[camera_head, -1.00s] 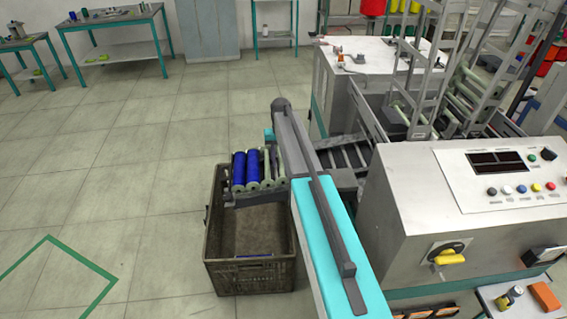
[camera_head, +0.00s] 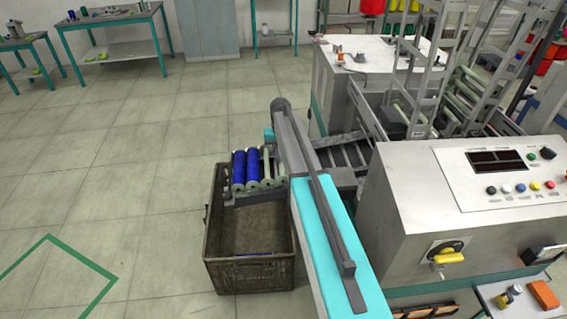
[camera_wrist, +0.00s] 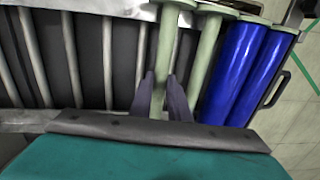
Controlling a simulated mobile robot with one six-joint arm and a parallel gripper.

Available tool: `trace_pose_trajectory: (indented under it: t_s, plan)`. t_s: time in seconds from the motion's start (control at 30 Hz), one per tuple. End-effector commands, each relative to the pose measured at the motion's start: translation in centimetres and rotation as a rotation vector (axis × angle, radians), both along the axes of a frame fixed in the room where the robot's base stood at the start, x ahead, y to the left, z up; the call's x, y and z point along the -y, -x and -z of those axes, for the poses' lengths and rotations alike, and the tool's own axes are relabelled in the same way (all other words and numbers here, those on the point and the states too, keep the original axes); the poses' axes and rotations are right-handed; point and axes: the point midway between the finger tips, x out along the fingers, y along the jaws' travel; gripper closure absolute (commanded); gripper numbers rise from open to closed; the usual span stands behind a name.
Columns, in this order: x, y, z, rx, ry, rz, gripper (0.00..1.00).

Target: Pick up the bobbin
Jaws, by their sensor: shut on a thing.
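Pale green bobbins and two blue-wound bobbins lie side by side on the end of a rack. In the wrist view my gripper (camera_wrist: 163,82) is shut on a pale green bobbin (camera_wrist: 165,48), one finger on each side of its shaft. Another pale green bobbin (camera_wrist: 207,55) lies just right of it, then the blue bobbins (camera_wrist: 230,70). The lower end of the held bobbin is hidden by a grey edge. In the head view the blue bobbins (camera_head: 238,171) and a pale green bobbin (camera_head: 266,168) show. My gripper cannot be made out there.
A brown crate (camera_head: 211,240) stands on the floor below the rack end. A control box (camera_head: 410,200) with buttons stands at right. Grey slats (camera_wrist: 70,55) run left of the held bobbin.

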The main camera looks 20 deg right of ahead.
Motion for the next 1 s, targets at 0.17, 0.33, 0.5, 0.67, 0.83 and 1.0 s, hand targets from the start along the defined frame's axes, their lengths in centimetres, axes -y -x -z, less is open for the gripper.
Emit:
trace_pose_trajectory:
  t_s: [0.17,0.33,0.5,0.67,0.83,1.0]
  plan:
    - [0.0,0.0,0.0,0.000,0.000,0.000,1.00]
    - [0.0,0.0,-0.6,0.000,0.000,-0.001,1.00]
    - [-0.1,-0.1,-1.9,0.002,0.001,-0.001,1.00]
    - [-0.1,-0.1,-4.0,0.002,0.001,-0.001,1.00]
    - [-0.1,-0.1,-6.4,0.003,0.001,-0.001,1.00]
    - [-0.1,-0.1,-8.5,0.002,0.001,-0.001,1.00]
